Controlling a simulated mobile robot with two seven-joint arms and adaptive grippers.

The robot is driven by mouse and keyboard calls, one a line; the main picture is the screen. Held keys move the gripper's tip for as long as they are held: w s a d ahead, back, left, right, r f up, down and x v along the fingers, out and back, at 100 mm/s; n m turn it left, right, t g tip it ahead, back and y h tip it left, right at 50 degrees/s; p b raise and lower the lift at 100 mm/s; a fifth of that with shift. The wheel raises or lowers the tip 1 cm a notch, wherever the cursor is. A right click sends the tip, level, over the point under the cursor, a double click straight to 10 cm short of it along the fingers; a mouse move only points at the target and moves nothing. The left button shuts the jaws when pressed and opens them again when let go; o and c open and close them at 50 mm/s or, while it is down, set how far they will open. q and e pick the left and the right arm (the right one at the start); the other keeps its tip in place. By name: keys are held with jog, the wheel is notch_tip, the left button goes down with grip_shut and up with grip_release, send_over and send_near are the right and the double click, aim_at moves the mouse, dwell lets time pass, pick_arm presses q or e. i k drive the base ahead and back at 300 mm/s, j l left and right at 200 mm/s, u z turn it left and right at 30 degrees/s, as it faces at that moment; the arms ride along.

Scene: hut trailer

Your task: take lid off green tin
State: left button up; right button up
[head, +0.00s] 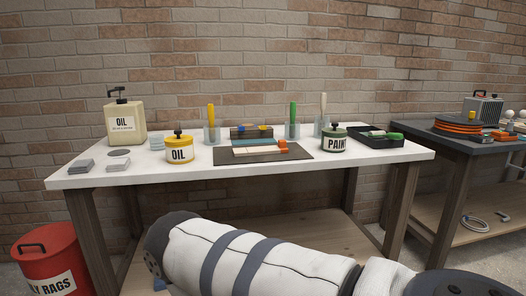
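The green tin (334,144) stands upright on the right part of the white tabletop. It has a white label reading PAINT. Its dark lid (334,131) with a small black knob sits on top. A yellow tin (179,151) labelled OIL, with a lid and dark knob, stands on the left half of the table. A white and grey arm of mine crosses the bottom of the view in front of the table. Neither gripper shows in the head view.
The white table (120,175) also holds an oil canister (125,122), grey stacks, a dark mat (225,158) with blocks, clear cups with handled tools, and a black tray (383,142) just right of the green tin. A darker bench (460,140) stands right; a red bin (47,262) stands lower left.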

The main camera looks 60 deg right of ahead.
aim_at(334, 130)
jog(key=z, duration=2.35)
